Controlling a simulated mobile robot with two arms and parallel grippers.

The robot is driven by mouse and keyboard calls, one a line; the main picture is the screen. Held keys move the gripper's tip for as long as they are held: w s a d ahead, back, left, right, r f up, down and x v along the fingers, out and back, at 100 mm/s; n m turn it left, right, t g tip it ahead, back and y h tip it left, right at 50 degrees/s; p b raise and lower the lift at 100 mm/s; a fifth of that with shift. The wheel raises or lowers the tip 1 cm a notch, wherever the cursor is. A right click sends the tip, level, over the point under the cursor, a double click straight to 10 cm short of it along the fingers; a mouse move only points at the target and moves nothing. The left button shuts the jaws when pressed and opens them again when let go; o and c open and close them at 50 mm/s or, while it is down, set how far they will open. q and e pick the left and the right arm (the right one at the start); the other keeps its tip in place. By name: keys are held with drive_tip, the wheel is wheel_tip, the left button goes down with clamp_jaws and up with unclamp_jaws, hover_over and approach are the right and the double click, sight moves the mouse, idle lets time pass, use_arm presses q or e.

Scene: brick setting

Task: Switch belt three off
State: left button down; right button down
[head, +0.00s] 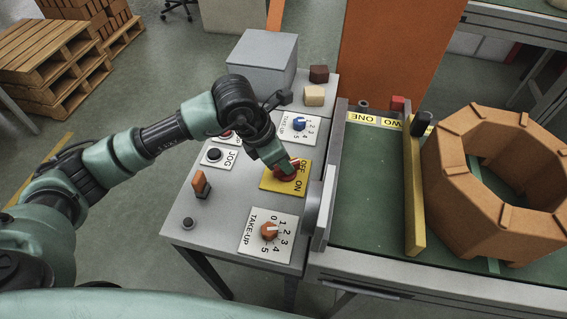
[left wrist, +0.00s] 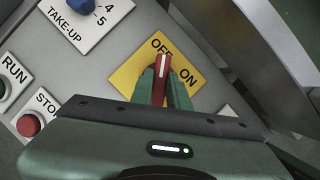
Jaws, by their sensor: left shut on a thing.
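A red rotary switch (left wrist: 161,72) with a white pointer line sits on a yellow plate (left wrist: 128,76) marked OFF and ON. In the left wrist view its pointer faces up, close to the word OFF. The yellow plate also shows in the head view (head: 270,182) on the grey control panel (head: 222,228). My left gripper (head: 287,170) is shut on the red switch, with one finger on each side of its handle in the left wrist view (left wrist: 163,88). The gripper hides part of the switch. My right gripper is out of view.
The panel also holds an orange take-up knob (head: 269,231), a blue take-up knob (head: 298,124), a JOG button (head: 214,154) and an orange-and-brown upright piece (head: 201,184). A green belt (head: 365,190) with a large brick-coloured ring (head: 450,185) lies right of it.

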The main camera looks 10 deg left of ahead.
use_arm(q)
drive_tip(key=shift+d+n+b, duration=0.1)
drive_tip(key=shift+n+b, duration=0.35)
drive_tip(key=shift+n, duration=0.35)
drive_tip(key=shift+r+t, duration=0.1)
drive_tip(key=shift+t, duration=0.2)
drive_tip(key=c, duration=1.4)
unclamp_jaws()
drive_tip(key=shift+o, duration=0.2)
drive_tip(key=v, duration=0.7)
drive_tip(key=shift+r+b, duration=0.3)
drive_tip(key=shift+r, duration=0.1)
drive_tip(key=shift+s, duration=0.1)
